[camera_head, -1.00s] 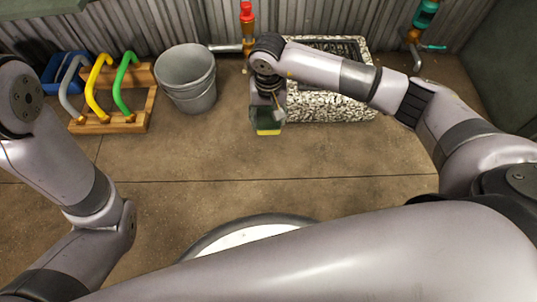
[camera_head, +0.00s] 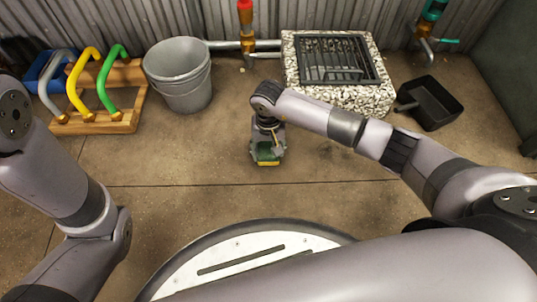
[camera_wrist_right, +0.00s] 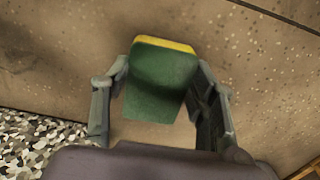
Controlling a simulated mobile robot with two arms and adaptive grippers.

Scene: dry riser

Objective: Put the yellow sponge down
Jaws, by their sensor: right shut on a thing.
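The yellow sponge (camera_head: 268,162) has a green face and a thin yellow edge. In the right wrist view the sponge (camera_wrist_right: 162,80) sits between the two fingers of my right gripper (camera_wrist_right: 160,100), which is shut on it. In the head view my right gripper (camera_head: 267,148) points down over the brown floor, in front of the stone block and right of the bucket. I cannot tell whether the sponge touches the floor. My left arm shows at the left, but its gripper is out of view.
A grey bucket (camera_head: 182,85) stands at the back. Left of it is a wooden rack (camera_head: 120,120) with coloured handles, and a blue bin (camera_head: 40,75). A speckled stone block (camera_head: 365,97) with a grate and a black pan (camera_head: 432,100) are at the right. The middle floor is clear.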

